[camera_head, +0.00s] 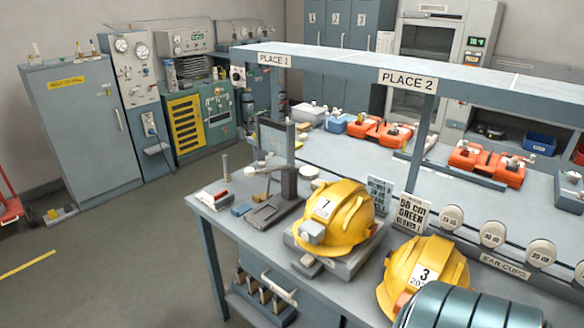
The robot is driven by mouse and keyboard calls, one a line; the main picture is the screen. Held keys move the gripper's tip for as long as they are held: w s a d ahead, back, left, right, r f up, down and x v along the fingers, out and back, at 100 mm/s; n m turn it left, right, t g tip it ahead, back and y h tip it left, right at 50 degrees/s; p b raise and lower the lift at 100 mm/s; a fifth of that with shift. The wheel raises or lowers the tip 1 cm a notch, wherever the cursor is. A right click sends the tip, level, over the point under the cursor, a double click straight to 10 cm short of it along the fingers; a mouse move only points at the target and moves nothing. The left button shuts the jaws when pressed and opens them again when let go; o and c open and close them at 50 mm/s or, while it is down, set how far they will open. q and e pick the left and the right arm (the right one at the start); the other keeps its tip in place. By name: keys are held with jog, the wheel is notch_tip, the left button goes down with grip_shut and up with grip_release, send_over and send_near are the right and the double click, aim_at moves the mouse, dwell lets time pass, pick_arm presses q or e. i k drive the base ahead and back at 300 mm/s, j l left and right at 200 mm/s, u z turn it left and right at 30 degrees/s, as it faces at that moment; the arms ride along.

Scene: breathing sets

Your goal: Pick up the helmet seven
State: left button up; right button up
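The yellow helmet with a white label marked 7 (345,222) sits on a grey block (309,245) on the workbench, near its front edge. A grey fitting is at its front, on the left side in the picture. A second yellow helmet, marked 3 (447,259), is to its right and nearer to me. Its lower right part is hidden by a teal ribbed cylinder. Neither of my grippers shows in this view.
The teal cylinder (470,307) fills the bottom right. A grey post stand (277,180) is left of helmet 7. The PLACE 1 and PLACE 2 beam (340,65) spans above the bench. Ear cups (493,233) line the right. Open floor (110,255) lies left.

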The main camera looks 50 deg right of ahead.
aim_at(345, 208)
jog(key=i+j+z, duration=0.1)
jog(key=i+z, duration=0.3)
jog(key=i+j+z, duration=0.25)
jog(key=i+z, duration=0.15)
jog(key=i+j+z, duration=0.8)
jog(key=i+j, duration=0.05)
